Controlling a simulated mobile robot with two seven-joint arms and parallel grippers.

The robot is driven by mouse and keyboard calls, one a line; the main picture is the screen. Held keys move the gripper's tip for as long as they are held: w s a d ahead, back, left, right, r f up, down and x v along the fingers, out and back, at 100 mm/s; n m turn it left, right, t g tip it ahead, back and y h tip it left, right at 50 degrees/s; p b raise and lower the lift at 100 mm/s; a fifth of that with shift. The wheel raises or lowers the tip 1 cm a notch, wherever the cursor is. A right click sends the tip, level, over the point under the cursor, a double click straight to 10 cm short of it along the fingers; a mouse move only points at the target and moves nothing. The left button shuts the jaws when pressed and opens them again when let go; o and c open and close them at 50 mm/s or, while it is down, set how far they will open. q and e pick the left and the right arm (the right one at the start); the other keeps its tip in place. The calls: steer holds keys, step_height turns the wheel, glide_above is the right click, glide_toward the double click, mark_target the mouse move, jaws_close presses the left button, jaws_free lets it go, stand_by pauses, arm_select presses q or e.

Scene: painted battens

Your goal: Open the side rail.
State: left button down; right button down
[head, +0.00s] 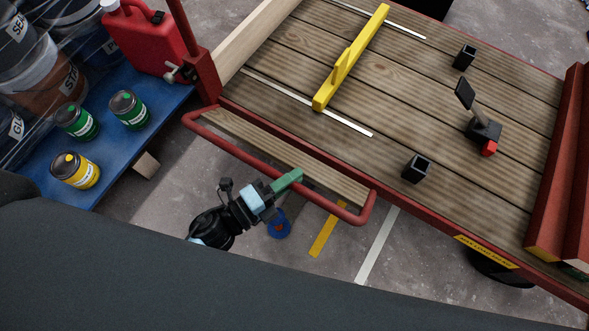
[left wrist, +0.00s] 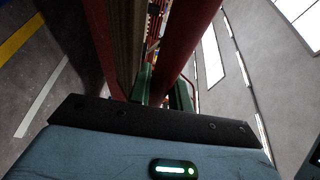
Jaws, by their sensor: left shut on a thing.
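The side rail is a red tube frame (head: 240,152) with a wooden plank (head: 315,172) inside it. It runs along the near edge of the plank-floored bed (head: 400,110). In the head view its outer tube lies out from and below the bed's edge; its exact angle I cannot tell. My left gripper (head: 291,181), with green fingers, is shut on the rail's outer tube near its right half. In the left wrist view the red tube (left wrist: 188,35) runs between the green fingers (left wrist: 165,92). My right gripper is in neither view.
A yellow bar (head: 350,60), black square sockets (head: 416,168) and a black clamp with a red end (head: 484,131) are on the bed. At left, a blue platform (head: 125,150) holds paint cans (head: 76,170) and a red canister (head: 145,40). A red post (head: 196,60) stands by the rail.

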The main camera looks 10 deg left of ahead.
arm_select(q)
steer(key=shift+s+a+f+t+h+b, duration=0.15)
steer(key=shift+s+f+t+h+b, duration=0.3)
steer(key=shift+f+b, duration=0.25)
steer(key=shift+s+a+f+m+t+h+b, duration=0.15)
steer(key=shift+s+f+m+t+h+b, duration=0.25)
steer(key=shift+f, duration=0.25)
steer(key=shift+s+a+f+m+t+h+b, duration=0.1)
steer(key=shift+s+f+m+t+h+b, duration=0.25)
steer(key=shift+f, duration=0.25)
steer(key=shift+s+f+h, duration=0.15)
steer(key=shift+h, duration=0.15)
steer(key=shift+f, duration=0.15)
steer(key=shift+s, duration=0.1)
steer(key=c, duration=1.3)
jaws_free()
